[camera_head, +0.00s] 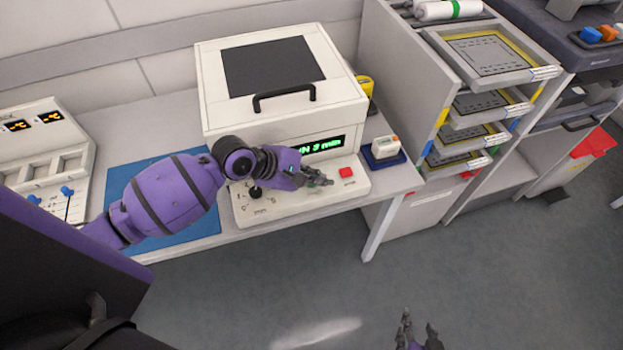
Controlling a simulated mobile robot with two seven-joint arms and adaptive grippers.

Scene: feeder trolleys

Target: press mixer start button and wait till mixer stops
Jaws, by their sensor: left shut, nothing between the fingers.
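The mixer (222,118) is a white box with a dark window in its closed lid and a black handle (284,97). A red button (346,172) sits on the front panel, right of a black knob (255,192). My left gripper (328,181) is shut and empty over the panel, just left of the red button; I cannot tell whether it touches the panel. My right gripper (418,330) is low at the bottom edge, over the floor, away from the mixer; its fingers look spread apart.
A blue mat (196,228) lies on the table left of the mixer. A device with orange digits (48,118) stands at far left. A small white device on a blue base (385,148) and a yellow item (366,88) are right of the mixer. A tray rack (478,55) stands further right.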

